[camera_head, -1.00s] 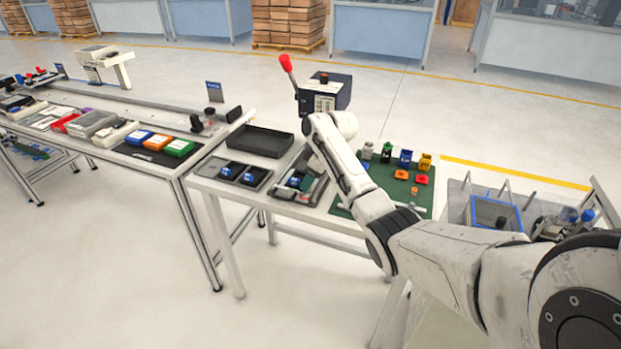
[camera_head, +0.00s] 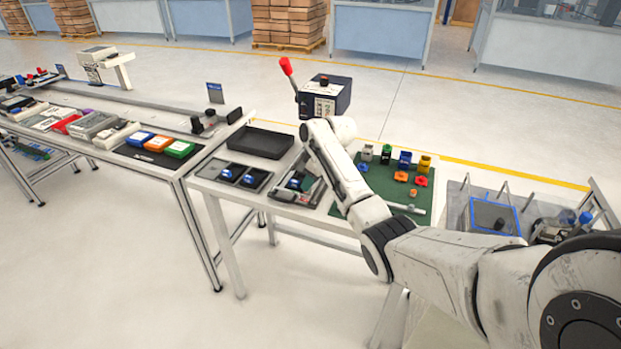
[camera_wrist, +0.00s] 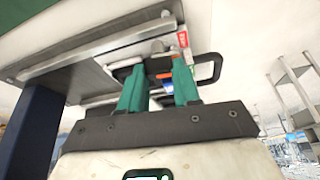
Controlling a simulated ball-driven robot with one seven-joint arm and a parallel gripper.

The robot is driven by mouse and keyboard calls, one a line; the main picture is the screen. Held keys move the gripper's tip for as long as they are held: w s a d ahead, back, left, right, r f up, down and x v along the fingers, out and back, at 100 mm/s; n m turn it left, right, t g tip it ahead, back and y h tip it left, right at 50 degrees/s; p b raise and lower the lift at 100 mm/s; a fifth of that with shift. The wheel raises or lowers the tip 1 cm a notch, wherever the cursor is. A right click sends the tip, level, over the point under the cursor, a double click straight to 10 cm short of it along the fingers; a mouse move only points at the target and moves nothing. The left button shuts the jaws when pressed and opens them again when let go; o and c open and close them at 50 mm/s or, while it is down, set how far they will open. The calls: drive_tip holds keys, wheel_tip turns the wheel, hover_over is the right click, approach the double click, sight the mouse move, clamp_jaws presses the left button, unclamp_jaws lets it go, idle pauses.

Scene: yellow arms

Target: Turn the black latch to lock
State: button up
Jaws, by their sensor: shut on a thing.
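My gripper (camera_wrist: 160,68) shows in the wrist view with two green fingers close together, shut on a small part of a fixture. A black loop-shaped part, which looks like the latch (camera_wrist: 214,66), extends to the right behind the fingers. The fingers hide where they grip, so its exact angle and the locked state cannot be told. A small orange part shows between the fingers. In the head view the fixture (camera_head: 312,190) sits on the white table, and my wrist hides much of it and the fingertips.
A blue box with a red-knobbed lever (camera_head: 287,66) stands behind my wrist. A black tray (camera_head: 259,142) lies at the left. A green mat (camera_head: 385,207) with small coloured parts is at the right. A blue-rimmed bin (camera_head: 490,217) stands farther right.

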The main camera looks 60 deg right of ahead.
drive_tip(key=m, duration=0.1)
drive_tip(key=m+h+p, duration=0.1)
drive_tip(key=m+p, duration=0.1)
drive_tip(key=m, duration=0.1)
drive_tip(key=shift+a+h, duration=0.25)
drive_tip(key=shift+h, duration=0.05)
drive_tip(key=m+g+h+p, duration=0.1)
drive_tip(key=m, duration=0.3)
drive_tip(key=shift+w, duration=0.1)
drive_tip(key=m+g, duration=0.1)
drive_tip(key=m, duration=0.1)
drive_tip(key=m+h+b, duration=0.1)
drive_tip(key=m, duration=0.2)
drive_tip(key=shift+w+a+f+g, duration=0.1)
drive_tip(key=shift+w+f+g, duration=0.05)
drive_tip(key=shift+g, duration=0.25)
drive_tip(key=shift+m+g+h+b, duration=0.3)
drive_tip(key=shift+m+g+b, duration=0.3)
drive_tip(key=shift+m+b, duration=0.85)
drive_tip(key=shift+m, duration=0.35)
drive_tip(key=o, duration=1.1)
drive_tip(key=shift+c, duration=0.2)
drive_tip(key=shift+r, duration=0.2)
